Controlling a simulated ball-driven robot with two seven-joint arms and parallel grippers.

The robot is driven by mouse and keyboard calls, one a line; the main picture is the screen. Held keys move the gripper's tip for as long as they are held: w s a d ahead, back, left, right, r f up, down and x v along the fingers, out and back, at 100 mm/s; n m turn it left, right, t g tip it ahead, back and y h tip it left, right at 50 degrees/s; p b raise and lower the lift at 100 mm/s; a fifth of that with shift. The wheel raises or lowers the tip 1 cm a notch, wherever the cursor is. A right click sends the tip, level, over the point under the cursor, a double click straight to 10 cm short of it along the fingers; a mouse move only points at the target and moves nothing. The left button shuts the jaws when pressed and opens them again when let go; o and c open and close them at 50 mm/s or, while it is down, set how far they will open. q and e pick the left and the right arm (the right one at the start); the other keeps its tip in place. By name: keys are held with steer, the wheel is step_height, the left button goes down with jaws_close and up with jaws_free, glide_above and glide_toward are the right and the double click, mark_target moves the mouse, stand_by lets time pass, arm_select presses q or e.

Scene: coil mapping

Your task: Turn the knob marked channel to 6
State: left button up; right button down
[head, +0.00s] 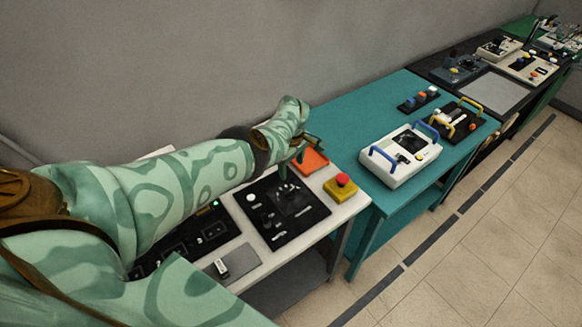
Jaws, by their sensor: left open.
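A black control panel (265,233) lies on the white table below my left gripper. It carries a large dark dial (294,200) and several small pale knobs and buttons on its left side. No marking is readable, so I cannot tell which knob is the one marked channel or where it points. My left gripper (292,166) is open, above the back edge of this panel, with its fingers pointing down toward the dial. Whether it touches the dial cannot be told. The gripper hides part of the panel's far side. My right gripper is out of view.
A red-orange block (311,162) and a yellow box with a red button (344,190) stand right of the panel. A teal table (345,118) with a white device (404,154) adjoins on the right.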

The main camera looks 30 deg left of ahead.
arm_select(q)
step_height(320, 180, up, 4)
steer(key=shift+r+p, duration=0.1)
steer(key=shift+p, duration=1)
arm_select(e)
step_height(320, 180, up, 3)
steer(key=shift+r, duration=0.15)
